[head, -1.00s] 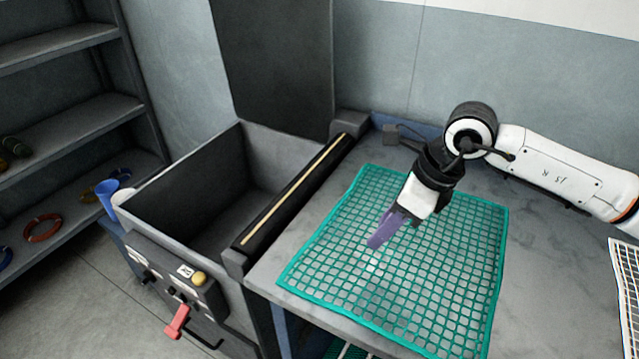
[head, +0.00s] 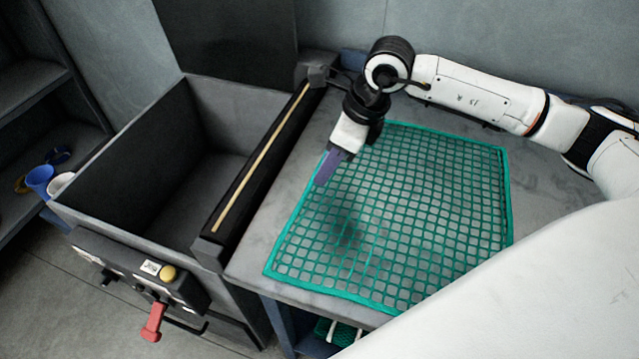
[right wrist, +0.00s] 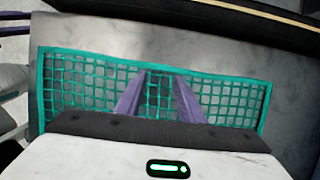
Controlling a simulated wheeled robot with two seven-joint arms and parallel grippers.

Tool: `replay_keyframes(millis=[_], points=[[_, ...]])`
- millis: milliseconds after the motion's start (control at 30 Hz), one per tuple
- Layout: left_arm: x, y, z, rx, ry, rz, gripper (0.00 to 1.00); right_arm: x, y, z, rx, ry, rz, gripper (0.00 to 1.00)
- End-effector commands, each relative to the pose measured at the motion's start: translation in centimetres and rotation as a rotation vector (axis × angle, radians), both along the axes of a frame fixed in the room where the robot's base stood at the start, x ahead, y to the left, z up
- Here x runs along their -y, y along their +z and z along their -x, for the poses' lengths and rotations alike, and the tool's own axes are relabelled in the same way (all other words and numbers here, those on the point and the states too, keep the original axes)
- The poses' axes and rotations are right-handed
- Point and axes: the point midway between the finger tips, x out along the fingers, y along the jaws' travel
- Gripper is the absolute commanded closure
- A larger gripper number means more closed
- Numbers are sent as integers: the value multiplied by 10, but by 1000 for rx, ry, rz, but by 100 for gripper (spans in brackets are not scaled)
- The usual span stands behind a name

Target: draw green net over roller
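The green net (head: 400,215) lies flat on the grey table, with a teal border, and also shows in the right wrist view (right wrist: 85,85). The roller (head: 262,165) is a dark bar with a pale strip, running along the table's left edge beside the bin; a dark bar with a pale strip also crosses the top of the wrist view. My right gripper (head: 322,182) has purple fingers and is over the net's left border, the side facing the roller. In the wrist view its fingers (right wrist: 161,76) are apart with net visible between them. I cannot tell whether they touch the net.
A deep grey bin (head: 130,150) stands left of the roller, with a dark panel (head: 228,40) rising behind. Its front has a control box with a yellow button (head: 168,272) and a red lever (head: 153,322). Bare table lies between net and roller.

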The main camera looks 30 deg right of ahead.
Motion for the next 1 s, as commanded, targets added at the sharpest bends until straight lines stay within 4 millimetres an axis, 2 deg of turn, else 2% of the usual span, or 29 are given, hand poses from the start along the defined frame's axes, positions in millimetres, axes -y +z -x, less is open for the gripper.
replay_keyframes(millis=[33, 133, 567, 1000], points=[[0, -8, -4, 7, -2, -1, 69, -2, -10, -2, 1, 0, -1, 65], [1, -9, -7, 14, -4, -2, 69, -3, -15, -4, 0, -1, 0, 65], [7, -4, -8, 21, -13, 4, 69, -4, -18, -5, -2, -1, 1, 65], [5, -9, -3, 5, -10, 2, 69, -4, -19, -4, -4, 0, 1, 100]])
